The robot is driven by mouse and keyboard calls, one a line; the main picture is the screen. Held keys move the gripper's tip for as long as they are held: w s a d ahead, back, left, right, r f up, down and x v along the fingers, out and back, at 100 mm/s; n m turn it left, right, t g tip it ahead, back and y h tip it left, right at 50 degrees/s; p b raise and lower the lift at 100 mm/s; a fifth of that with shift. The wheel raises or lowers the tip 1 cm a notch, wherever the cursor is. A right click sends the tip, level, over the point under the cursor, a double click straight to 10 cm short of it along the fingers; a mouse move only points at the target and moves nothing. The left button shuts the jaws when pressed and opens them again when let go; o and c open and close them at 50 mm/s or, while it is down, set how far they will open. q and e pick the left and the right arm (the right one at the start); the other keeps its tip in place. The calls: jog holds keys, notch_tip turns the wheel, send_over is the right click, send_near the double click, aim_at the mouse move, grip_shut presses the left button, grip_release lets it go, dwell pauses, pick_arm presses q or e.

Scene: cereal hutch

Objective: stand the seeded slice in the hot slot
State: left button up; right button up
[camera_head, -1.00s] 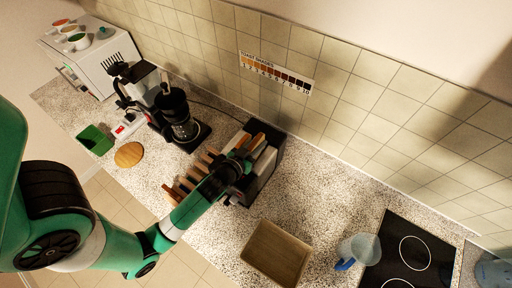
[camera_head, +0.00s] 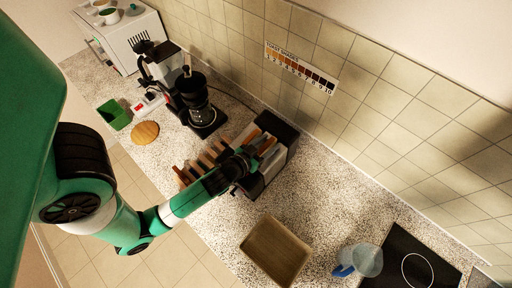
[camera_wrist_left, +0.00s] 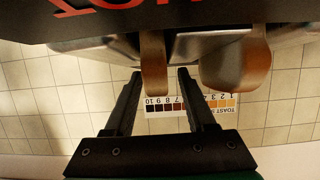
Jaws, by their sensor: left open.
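A black and silver toaster (camera_head: 278,165) stands against the tiled wall, and brown slices stick up from its top. My left gripper (camera_head: 246,158) is over the toaster, partly hiding its top. In the left wrist view my left gripper (camera_wrist_left: 160,86) is open, with a brown slice (camera_wrist_left: 153,62) between its fingers and no clear contact. A second, wider brown slice (camera_wrist_left: 235,62) stands to the right of the fingers. I cannot tell which slice is seeded or which slot is hot. My right gripper is not in view.
A wooden rack with slices (camera_head: 187,172) stands left of the toaster. A coffee maker (camera_head: 195,100) is behind it. A wooden tray (camera_head: 274,250), a blue-handled jug (camera_head: 362,260) and a black hob (camera_head: 412,262) are to the right. A toast shade chart (camera_head: 300,65) hangs on the wall.

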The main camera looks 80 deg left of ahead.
pick_arm(q)
jog(key=v, duration=0.6)
jog(key=b+v, duration=0.1)
jog(key=v, duration=0.2)
jog(key=shift+s+r, duration=0.1)
jog(key=shift+r, duration=0.25)
jog(key=shift+s+r, duration=0.15)
jog(key=shift+r, duration=0.15)
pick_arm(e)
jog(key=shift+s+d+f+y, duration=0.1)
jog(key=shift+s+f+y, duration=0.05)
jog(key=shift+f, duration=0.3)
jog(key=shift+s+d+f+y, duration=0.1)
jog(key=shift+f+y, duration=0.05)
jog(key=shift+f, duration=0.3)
